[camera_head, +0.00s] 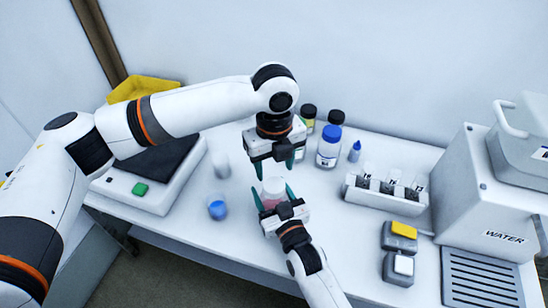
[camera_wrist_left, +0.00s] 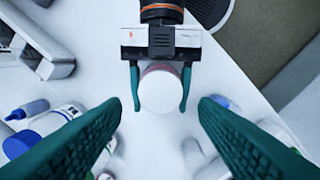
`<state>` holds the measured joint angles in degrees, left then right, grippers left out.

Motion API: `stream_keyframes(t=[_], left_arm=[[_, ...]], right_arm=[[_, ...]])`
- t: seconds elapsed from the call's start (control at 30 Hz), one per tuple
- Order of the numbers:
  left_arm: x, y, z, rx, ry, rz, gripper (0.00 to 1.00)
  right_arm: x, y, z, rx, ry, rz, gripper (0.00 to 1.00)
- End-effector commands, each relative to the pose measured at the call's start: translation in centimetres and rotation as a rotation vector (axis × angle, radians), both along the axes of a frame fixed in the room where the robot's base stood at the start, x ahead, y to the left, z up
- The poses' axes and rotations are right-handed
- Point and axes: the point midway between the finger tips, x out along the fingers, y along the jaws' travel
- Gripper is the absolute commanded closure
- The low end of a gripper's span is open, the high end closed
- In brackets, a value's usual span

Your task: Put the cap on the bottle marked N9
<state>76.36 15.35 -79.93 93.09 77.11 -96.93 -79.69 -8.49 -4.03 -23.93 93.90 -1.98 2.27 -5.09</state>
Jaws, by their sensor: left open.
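A small bottle with pinkish contents (camera_head: 271,203) stands upright between the fingers of my right gripper (camera_head: 274,192), which is shut on it. A round white cap (camera_wrist_left: 161,93) covers its top, seen from above in the left wrist view; I cannot tell how firmly it sits. No N9 mark is readable. My left gripper (camera_head: 275,168) points down just above the bottle. Its green fingers are spread wide and empty, with the white cap between and beyond them in the left wrist view.
A blue-capped bottle (camera_head: 328,147), dark-capped bottles (camera_head: 334,117) and a small blue-tipped bottle (camera_head: 355,151) stand behind. A blue-topped container (camera_head: 217,208) stands left, near a scale (camera_head: 140,190). A white rack (camera_head: 386,193) and a WATER unit (camera_head: 490,205) are at right.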

Motion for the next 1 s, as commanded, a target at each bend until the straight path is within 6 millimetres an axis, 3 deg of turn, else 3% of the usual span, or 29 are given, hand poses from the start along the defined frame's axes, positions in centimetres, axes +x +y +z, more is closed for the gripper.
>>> stream_keyframes(t=[0.6, 0.8, 1.0], left_arm=[[0.0, 0.0, 1.1, 0.0, 0.001, 1.495, 0.45], [0.0, 0.1, 1.4, 0.0, 0.001, 1.843, 0.45], [0.0, 0.1, 1.5, 0.001, 0.0, 1.993, 0.45]], right_arm=[[0.0, 0.0, 0.0, -0.001, 0.001, 0.0, 1.0], [0.0, 0.0, 0.0, -0.001, 0.001, 0.0, 1.0], [0.0, 0.0, 0.0, -0.001, 0.001, 0.0, 1.0]])
